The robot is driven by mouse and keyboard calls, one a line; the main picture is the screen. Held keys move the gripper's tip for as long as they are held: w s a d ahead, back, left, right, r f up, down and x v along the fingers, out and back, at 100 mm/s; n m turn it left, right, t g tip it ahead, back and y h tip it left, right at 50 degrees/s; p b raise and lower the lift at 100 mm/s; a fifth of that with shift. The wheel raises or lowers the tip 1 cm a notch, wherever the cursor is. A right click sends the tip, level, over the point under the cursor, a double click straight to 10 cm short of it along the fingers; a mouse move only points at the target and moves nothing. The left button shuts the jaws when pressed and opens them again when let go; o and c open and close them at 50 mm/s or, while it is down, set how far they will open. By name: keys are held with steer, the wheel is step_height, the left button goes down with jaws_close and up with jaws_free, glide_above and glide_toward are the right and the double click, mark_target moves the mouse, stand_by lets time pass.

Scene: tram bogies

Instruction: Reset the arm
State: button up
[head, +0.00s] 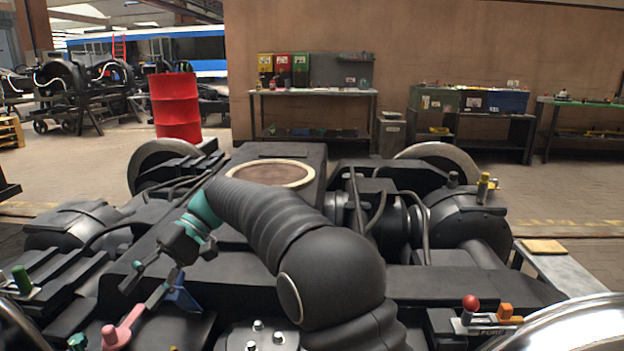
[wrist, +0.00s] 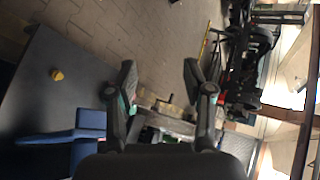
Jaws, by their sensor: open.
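My arm, in a black ribbed sleeve with a teal wrist, reaches from the bottom middle of the head view up and left over a dark bogie (head: 420,282). My gripper (head: 141,291) hangs at the left, tilted down and to the left above the bogie. In the wrist view my gripper (wrist: 158,84) shows two dark fingers spread apart with nothing between them. A blue part (head: 183,297) is close behind the fingers in the head view; a blue piece (wrist: 68,141) also shows at the lower left of the wrist view. Whether the fingers touch anything is unclear.
A pink-handled tool (head: 124,328), a green knob (head: 21,279) and a red-knobbed lever (head: 470,303) are on the bogie's near side. A red drum (head: 176,107) and a workbench with bins (head: 312,93) stand behind. Open floor lies beyond the bogie.

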steer(key=d+f+m+t+h, duration=0.2)
steer(key=d+f+m+t, duration=0.15)
steer(key=d, duration=0.65)
steer(key=d+f+m+t+h, duration=0.15)
steer(key=d+f+t, duration=0.3)
steer(key=d, duration=0.45)
steer(key=s+d+m+t+h, duration=0.1)
steer(key=s+d+t, duration=0.1)
steer(key=s+d, duration=0.3)
steer(key=s+d+r+m+t+h, duration=0.1)
steer(key=s+d+t, duration=0.2)
steer(key=d, duration=0.9)
steer(key=s+d+r+m+t+h, duration=0.1)
steer(key=s+d+m+t, duration=0.1)
steer(key=s+d, duration=0.5)
steer(key=shift+d, duration=0.95)
